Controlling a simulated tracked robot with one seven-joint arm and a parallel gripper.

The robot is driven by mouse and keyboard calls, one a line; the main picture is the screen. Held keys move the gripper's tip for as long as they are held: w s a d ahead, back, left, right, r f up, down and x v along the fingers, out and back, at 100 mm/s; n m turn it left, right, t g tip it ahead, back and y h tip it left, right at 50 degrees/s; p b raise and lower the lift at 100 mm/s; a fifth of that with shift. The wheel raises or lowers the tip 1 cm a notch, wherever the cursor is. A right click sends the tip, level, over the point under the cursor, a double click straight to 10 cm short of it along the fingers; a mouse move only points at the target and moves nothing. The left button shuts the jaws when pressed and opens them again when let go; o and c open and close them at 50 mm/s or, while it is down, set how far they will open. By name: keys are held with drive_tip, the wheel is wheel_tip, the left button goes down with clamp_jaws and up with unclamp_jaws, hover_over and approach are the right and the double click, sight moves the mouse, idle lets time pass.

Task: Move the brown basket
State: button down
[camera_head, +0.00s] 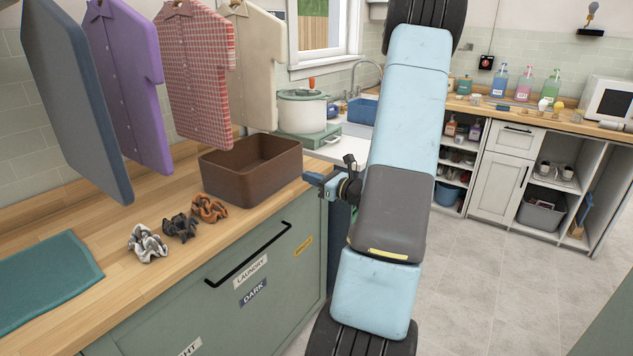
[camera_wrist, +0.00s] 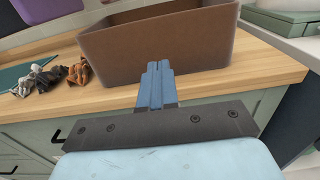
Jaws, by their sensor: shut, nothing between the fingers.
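The brown basket (camera_head: 250,172) stands upright on the wooden counter, near its right end, and looks empty inside. In the wrist view the basket (camera_wrist: 150,52) fills the upper middle, with its near wall facing me. My gripper (camera_head: 312,184) is just right of the basket in the head view, at about the height of the counter edge. In the wrist view my gripper (camera_wrist: 158,72) is shut, with its fingertips in front of the basket's near wall. Nothing is held. I cannot tell whether the fingertips touch the wall.
Several scrunchies (camera_head: 180,228) lie left of the basket on the counter (camera_head: 110,275). A teal towel (camera_head: 45,280) lies farther left. Shirts (camera_head: 195,70) hang above the counter. A white pot (camera_head: 302,112) stands behind the basket. The grey floor (camera_head: 500,290) on the right is clear.

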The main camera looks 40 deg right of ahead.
sight(280, 167)
drive_tip(key=x, duration=0.9)
drive_tip(key=shift+w+a, duration=0.1)
